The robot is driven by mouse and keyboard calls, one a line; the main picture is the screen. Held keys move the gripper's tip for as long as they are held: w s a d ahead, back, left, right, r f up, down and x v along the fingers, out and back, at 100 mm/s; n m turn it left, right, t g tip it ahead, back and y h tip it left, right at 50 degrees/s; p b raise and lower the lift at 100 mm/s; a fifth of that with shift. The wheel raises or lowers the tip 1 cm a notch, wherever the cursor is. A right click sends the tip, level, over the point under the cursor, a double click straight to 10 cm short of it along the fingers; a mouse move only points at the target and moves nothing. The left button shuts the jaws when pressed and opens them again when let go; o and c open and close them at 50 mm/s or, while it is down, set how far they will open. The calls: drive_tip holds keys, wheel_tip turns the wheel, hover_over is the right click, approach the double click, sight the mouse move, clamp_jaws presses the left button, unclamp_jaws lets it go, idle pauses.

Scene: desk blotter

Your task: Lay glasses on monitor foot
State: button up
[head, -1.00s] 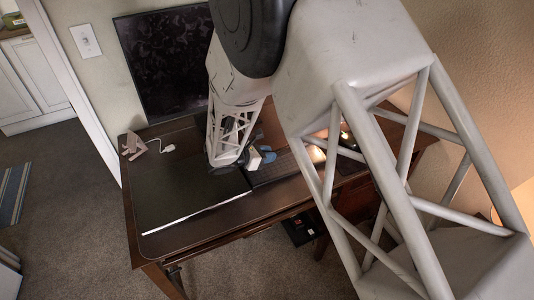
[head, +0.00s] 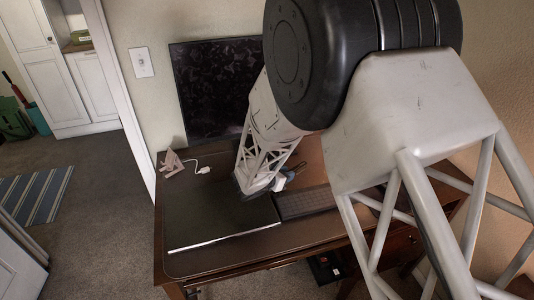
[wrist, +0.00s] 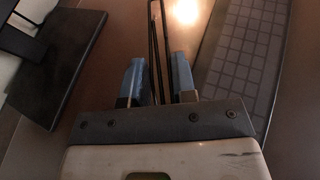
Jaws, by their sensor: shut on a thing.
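My gripper (wrist: 158,78) has blue fingers and is shut on the glasses (wrist: 154,30), which show as thin dark bars running forward between the fingertips. The lenses are not clearly visible. In the wrist view the monitor foot (wrist: 70,62), a dark flat plate, lies left of the fingers, with a gap of brown desk between. In the head view the blue of my gripper (head: 291,174) shows just past my wrist, above the desk near the keyboard. The glasses and the monitor foot cannot be made out there; my arm covers much of that area.
The monitor (head: 210,90) stands at the back of the desk. A keyboard (head: 305,203) lies right of the black blotter (head: 215,224); it also shows in the wrist view (wrist: 243,55). A small stand (head: 172,163) and a white cabled item (head: 203,170) sit at the back left.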

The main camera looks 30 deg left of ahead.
drive_tip(key=a+n+y, duration=0.1)
drive_tip(key=a, duration=0.1)
drive_tip(key=a+n+y, duration=0.1)
drive_tip(key=a+y, duration=0.1)
drive_tip(key=a+n+y, duration=0.1)
drive_tip(key=a+n, duration=0.1)
drive_tip(key=shift+w+a+r+t+y, duration=0.2)
drive_tip(key=shift+a+r+t+y, duration=0.1)
drive_tip(key=shift+a+r+t, duration=0.1)
drive_tip(key=w+a, duration=0.3)
drive_tip(key=w, duration=0.1)
drive_tip(key=w+a+f, duration=0.1)
drive_tip(key=w+a, duration=0.5)
drive_tip(key=w, duration=0.1)
drive_tip(key=shift+w+a+f, duration=0.2)
drive_tip(key=shift+w+a, duration=0.1)
drive_tip(key=shift+w+a+f, duration=0.1)
drive_tip(key=shift+w+a, duration=0.25)
drive_tip(key=shift+f, duration=1.7)
drive_tip(key=shift+f, duration=0.1)
drive_tip(key=o, duration=0.9)
